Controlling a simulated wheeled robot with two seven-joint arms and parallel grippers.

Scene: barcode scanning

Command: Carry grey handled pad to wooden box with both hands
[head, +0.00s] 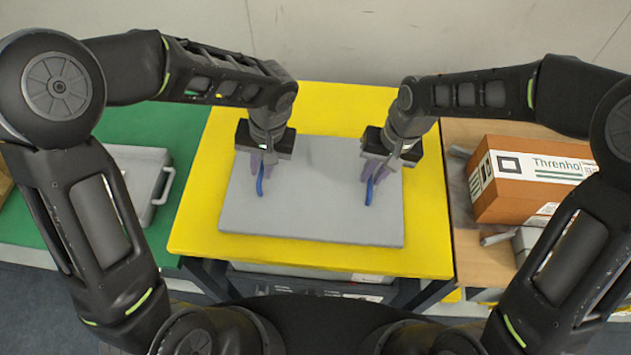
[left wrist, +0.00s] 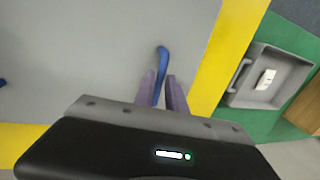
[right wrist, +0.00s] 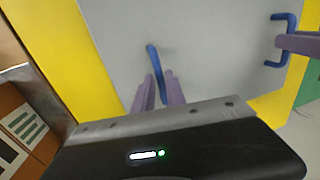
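The grey pad (head: 310,215) is a flat rectangular slab with a blue handle near each side. It looks level on or just above the yellow table (head: 430,255). My left gripper (head: 263,168) is around the left blue handle (head: 260,186); the left wrist view shows its purple fingers (left wrist: 163,90) closed in on either side of that handle. My right gripper (head: 374,172) is around the right blue handle (head: 368,193), with its fingers (right wrist: 160,92) also closed in on both sides. Finger contact is partly hidden. I cannot clearly identify a wooden box.
A brown carton (head: 520,185) printed "Threnho" stands on a tan wooden surface (head: 462,200) at the right. A grey case (head: 140,180) with a handle lies on a green table (head: 40,225) at the left. A pale wall is behind.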

